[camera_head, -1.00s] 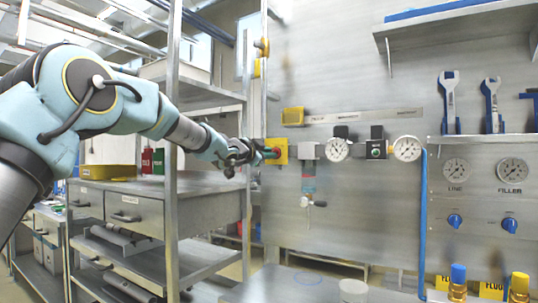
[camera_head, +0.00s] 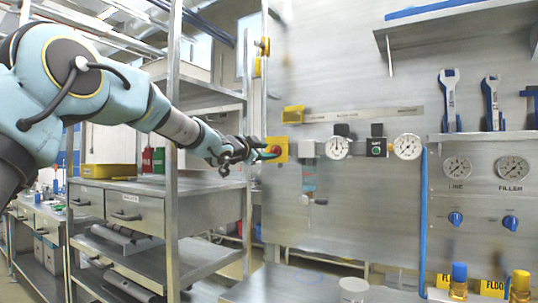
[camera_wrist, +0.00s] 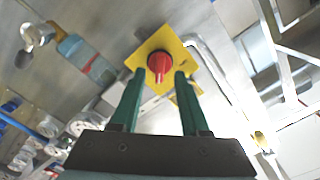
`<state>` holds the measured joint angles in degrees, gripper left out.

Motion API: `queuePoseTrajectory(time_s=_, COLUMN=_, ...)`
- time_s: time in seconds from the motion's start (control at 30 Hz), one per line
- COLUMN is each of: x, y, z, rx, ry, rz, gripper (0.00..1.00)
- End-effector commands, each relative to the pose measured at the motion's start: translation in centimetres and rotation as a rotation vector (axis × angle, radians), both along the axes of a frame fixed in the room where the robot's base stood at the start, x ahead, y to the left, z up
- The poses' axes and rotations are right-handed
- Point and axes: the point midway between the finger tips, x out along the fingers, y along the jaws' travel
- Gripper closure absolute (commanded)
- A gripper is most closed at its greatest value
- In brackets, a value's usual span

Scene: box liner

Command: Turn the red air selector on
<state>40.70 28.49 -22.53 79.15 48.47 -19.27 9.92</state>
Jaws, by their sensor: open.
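The red air selector (camera_wrist: 160,66) is a red knob on a yellow square plate (camera_wrist: 190,50) on the metal panel. In the wrist view it sits between and just beyond my two green fingertips. My gripper (camera_wrist: 156,78) is open, with one finger on each side of the knob in the picture. I cannot tell whether either finger touches it. In the head view the yellow plate (camera_head: 283,143) is at the panel's left edge, with my gripper (camera_head: 262,154) directly in front of it, partly covering it. The red knob (camera_head: 276,150) shows only in small part there.
To the right on the panel are a hanging filter unit (camera_head: 308,178), a gauge (camera_head: 337,148) and another gauge (camera_head: 407,147). A metal post (camera_head: 171,150) and shelving stand left, close to my arm. A blue hose (camera_head: 423,215) runs down the panel.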

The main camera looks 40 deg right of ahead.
Motion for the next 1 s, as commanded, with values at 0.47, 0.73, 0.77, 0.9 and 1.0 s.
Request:
queuePoseTrajectory(time_s=0.47, x=-2.0, y=7.7, z=-0.1, rx=0.001, ry=-0.002, rz=0.001, gripper=0.55)
queuePoseTrajectory(time_s=0.73, x=-2.2, y=8.3, z=-0.1, rx=0.000, ry=0.000, rz=0.000, gripper=0.55)
queuePoseTrajectory(time_s=0.77, x=-2.2, y=8.3, z=-0.1, rx=0.000, ry=0.000, rz=0.000, gripper=0.55)
queuePoseTrajectory(time_s=0.9, x=-2.2, y=8.3, z=-0.1, rx=0.000, ry=0.000, rz=0.000, gripper=0.55)
queuePoseTrajectory(time_s=1.0, x=-2.2, y=8.3, z=-0.1, rx=0.000, ry=0.000, rz=0.000, gripper=0.55)
